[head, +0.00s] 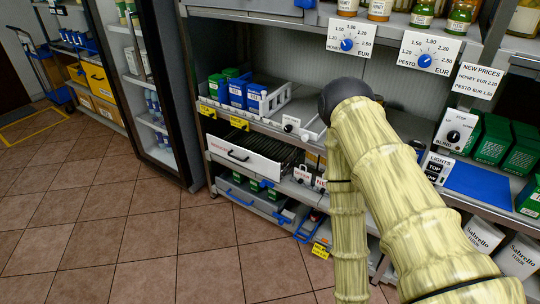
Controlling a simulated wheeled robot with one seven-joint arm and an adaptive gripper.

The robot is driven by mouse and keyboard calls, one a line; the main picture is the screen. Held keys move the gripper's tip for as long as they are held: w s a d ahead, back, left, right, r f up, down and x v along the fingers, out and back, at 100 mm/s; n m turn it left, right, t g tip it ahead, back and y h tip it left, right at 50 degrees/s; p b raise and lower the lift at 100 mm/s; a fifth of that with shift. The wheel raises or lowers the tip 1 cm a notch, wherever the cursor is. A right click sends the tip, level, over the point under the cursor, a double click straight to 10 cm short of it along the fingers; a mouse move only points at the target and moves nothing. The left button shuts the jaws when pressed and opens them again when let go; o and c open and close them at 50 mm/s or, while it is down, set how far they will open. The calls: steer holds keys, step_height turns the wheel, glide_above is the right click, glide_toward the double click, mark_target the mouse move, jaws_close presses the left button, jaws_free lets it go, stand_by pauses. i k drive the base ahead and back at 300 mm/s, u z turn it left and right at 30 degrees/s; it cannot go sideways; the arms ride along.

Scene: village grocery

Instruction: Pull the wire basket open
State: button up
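A drawer-like unit with a white front panel and a dark handle (238,156) stands out from the middle shelf; dark wire-like bars (277,151) show behind its front. Below it, a low grey basket-like container (262,204) with a blue handle (236,197) holds green boxes. I cannot tell for sure which of the two is the wire basket. My arm, in pale ribbed covering, rises from the lower right, bends at a dark joint, and drops in front of the shelf, to the right of both. My gripper is not visible.
The shelf unit (293,127) carries blue and green boxes, dials and price cards. A blue looped piece (308,227) and a yellow tag (320,250) hang low beside my arm. A dark-framed glass cabinet (160,90) stands left. The tiled floor (130,230) in front is clear.

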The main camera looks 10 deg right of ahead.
mark_target(262, 164)
steer(key=u, duration=0.7)
steer(key=i, duration=0.95)
steer(key=z, duration=0.4)
